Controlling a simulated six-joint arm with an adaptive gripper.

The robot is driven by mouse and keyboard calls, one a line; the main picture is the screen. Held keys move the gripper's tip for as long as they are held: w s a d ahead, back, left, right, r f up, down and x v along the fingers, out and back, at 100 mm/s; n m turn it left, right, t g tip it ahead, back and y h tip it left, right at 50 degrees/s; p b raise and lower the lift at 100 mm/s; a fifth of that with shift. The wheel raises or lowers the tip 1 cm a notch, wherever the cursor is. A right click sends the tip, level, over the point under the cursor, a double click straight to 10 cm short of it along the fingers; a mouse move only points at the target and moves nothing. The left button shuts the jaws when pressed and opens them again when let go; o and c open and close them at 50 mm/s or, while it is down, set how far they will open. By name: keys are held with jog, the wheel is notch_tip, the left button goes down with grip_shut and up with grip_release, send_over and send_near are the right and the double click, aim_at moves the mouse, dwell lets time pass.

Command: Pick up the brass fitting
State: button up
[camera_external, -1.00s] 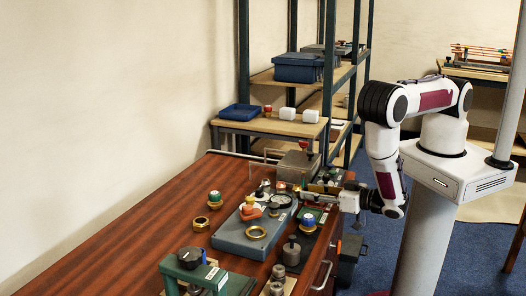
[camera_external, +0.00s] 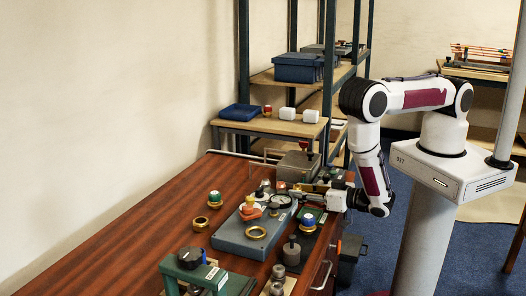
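Several brass-coloured pieces are on the wooden bench, and I cannot tell which one is the brass fitting. One brass ring (camera_external: 256,232) lies on the blue-grey plate (camera_external: 230,240). Another brass ring (camera_external: 201,223) lies on the bare wood to its left. A green-topped piece with a brass lower part (camera_external: 215,198) stands behind that ring. My gripper (camera_external: 296,188) reaches in from the right, low over the far right part of the bench, beyond the plate's far end. Its fingers are small and blend with the items there, so their opening and any grip are unclear.
A blue-topped piece (camera_external: 308,219) and a grey weight (camera_external: 291,251) stand to the right of the plate. A green stand (camera_external: 190,270) is at the near end. A grey box (camera_external: 299,164) sits behind my gripper. The bench's left side is clear.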

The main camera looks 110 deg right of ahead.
grip_shut()
jog(key=shift+r, duration=0.2)
jog(key=shift+r, duration=4.8)
